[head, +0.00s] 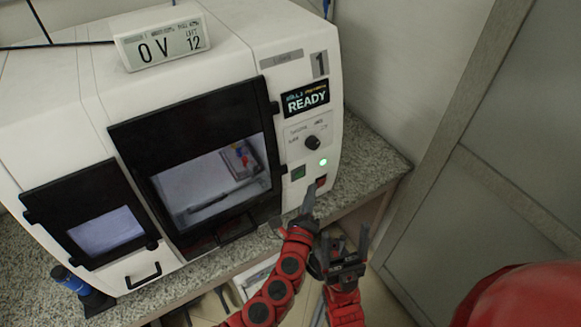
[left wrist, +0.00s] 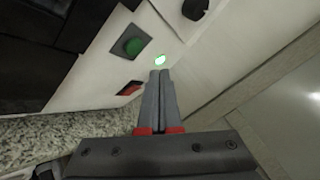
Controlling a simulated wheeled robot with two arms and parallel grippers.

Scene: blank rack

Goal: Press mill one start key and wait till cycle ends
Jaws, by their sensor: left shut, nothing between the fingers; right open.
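Mill one (head: 215,70) is a white machine with a "1" label. Its display (head: 306,98) reads READY. The left wrist view also shows the green key (left wrist: 131,46), the red key (left wrist: 128,88) and the lamp (left wrist: 159,60). My left gripper (head: 309,190) is shut and empty, its tips just below the keys; I cannot tell whether they touch the panel. My right gripper (head: 347,243) is open and empty, lower right.
A dark knob (head: 312,142) is above the keys. A digital display box (head: 162,42) stands on the mill. The mill's dark-framed door (head: 125,150) is shut. The granite counter (head: 375,165) ends near a grey cabinet panel (head: 480,170) on the right.

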